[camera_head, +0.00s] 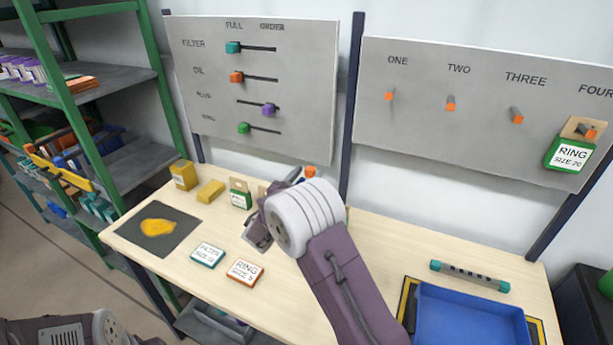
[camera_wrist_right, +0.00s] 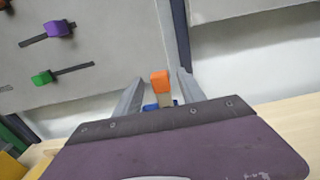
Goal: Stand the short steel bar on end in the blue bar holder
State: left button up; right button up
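My right gripper (camera_head: 292,178) is over the back middle of the table, partly hidden by my own wrist. In the right wrist view, its two grey fingers (camera_wrist_right: 160,92) are apart. An orange-ended upright piece (camera_wrist_right: 160,84) shows between the fingers, with gaps on both sides. Its pale lower part meets a small blue part (camera_wrist_right: 151,106), perhaps the blue bar holder, mostly hidden by my gripper. The orange end also shows in the head view (camera_head: 310,171). I cannot tell whether this piece is the short steel bar. My left arm shows at bottom left, its gripper out of view.
A grey bar with teal ends (camera_head: 470,276) lies behind a blue tray (camera_head: 470,312) at the right. Yellow boxes (camera_head: 183,175), a green box (camera_head: 240,193), label cards (camera_head: 245,271) and a dark mat (camera_head: 177,245) occupy the left. Hook boards (camera_head: 480,135) stand behind the table.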

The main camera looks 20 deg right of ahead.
jog(key=shift+a+f, duration=0.1)
jog(key=shift+a, duration=0.05)
jog(key=b+v, duration=0.1)
jog(key=v, duration=0.7)
jog(key=shift+s+a, duration=0.25)
jog(key=shift+s, duration=0.1)
dwell(0.6)
